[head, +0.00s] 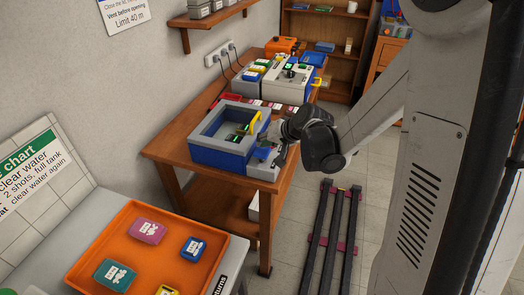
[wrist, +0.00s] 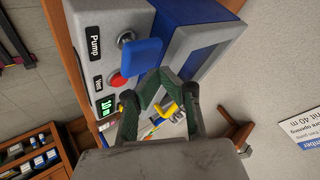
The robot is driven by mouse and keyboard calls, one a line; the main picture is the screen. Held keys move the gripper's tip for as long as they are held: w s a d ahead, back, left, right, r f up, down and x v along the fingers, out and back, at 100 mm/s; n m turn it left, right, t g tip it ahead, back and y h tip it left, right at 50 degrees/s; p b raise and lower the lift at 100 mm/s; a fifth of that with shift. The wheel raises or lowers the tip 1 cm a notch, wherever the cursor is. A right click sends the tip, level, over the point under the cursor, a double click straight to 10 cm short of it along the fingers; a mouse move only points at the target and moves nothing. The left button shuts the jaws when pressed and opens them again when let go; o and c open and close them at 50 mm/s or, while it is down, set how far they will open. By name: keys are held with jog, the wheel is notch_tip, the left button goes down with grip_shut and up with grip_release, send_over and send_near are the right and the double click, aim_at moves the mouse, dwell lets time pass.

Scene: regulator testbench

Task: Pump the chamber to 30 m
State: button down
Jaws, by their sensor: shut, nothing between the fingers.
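The chamber (head: 190,150) is a blue box with a grey rim on the wooden bench. Its grey control panel also shows in the wrist view (wrist: 88,22). That panel carries a "Pump" label with a blue lever (wrist: 138,54) on a metal pivot, a red button (wrist: 117,80) by the "Vent" label, and a green display (wrist: 106,106) that seems to read 10 m. My gripper (wrist: 164,80) is shut and empty, its dark green fingers near the lever and the chamber rim. I cannot tell whether they touch. In the head view my wrist hides part of the panel.
An orange tray (head: 125,283) with several coloured blocks stands at the front left. Another grey-white machine (head: 290,86) stands farther along the bench (head: 172,143). A wall shelf (head: 212,17) hangs above. Dark floor rails (head: 325,240) run beside the bench.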

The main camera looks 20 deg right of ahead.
aim_at(262, 150)
jog(key=shift+f+b, duration=0.4)
jog(key=shift+f+b, duration=1.25)
jog(key=shift+b, duration=0.05)
dwell(1.6)
jog(key=shift+r, duration=0.15)
jog(key=shift+r+p, duration=0.95)
jog(key=shift+r, duration=0.65)
jog(key=shift+r+p, duration=1.55)
jog(key=shift+r, duration=0.9)
dwell(0.5)
